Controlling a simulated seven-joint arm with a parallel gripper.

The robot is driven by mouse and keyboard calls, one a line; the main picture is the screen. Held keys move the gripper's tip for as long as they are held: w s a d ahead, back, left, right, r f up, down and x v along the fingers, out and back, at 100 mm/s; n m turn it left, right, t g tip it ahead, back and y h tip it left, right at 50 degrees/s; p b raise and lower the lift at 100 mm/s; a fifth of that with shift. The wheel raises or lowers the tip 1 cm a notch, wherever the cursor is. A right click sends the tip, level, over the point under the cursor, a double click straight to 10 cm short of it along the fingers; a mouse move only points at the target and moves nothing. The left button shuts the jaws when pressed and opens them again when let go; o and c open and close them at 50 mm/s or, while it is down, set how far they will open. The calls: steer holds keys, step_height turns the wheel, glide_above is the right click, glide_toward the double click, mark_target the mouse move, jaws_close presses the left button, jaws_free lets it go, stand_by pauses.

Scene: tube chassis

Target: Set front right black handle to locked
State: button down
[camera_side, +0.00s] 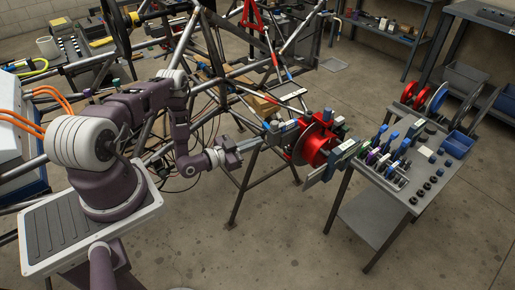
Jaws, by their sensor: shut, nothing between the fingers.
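My gripper (258,142) is shut and empty. It reaches right from my arm, level with the left side of a hub assembly with a red round part (314,146). The hub sits at the right corner of the tube chassis (205,55). Small grey, blue and dark parts crowd the space between my fingertips and the red part. I cannot pick out the front right black handle among them, nor tell its setting. I cannot tell whether my fingertips touch anything there.
A grey metal table (425,185) at the right carries a row of blue-handled tools, dark round pieces and a blue bin (456,144). Red and grey discs (425,92) stand behind it. Shelves line the back wall. Open concrete floor (270,250) lies in front.

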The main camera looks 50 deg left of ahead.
mark_target(261, 150)
steer(key=f, duration=0.1)
steer(key=w+f, duration=0.1)
steer(key=f, duration=0.2)
steer(key=shift+w+a, duration=0.35)
steer(key=shift+f, duration=0.15)
steer(key=shift+f, duration=0.75)
steer(key=f, duration=0.1)
steer(key=w+f, duration=0.1)
steer(key=f, duration=0.1)
steer(key=w+f, duration=0.1)
steer(key=f, duration=0.1)
steer(key=shift+w+f, duration=0.1)
steer(key=shift+f, duration=0.05)
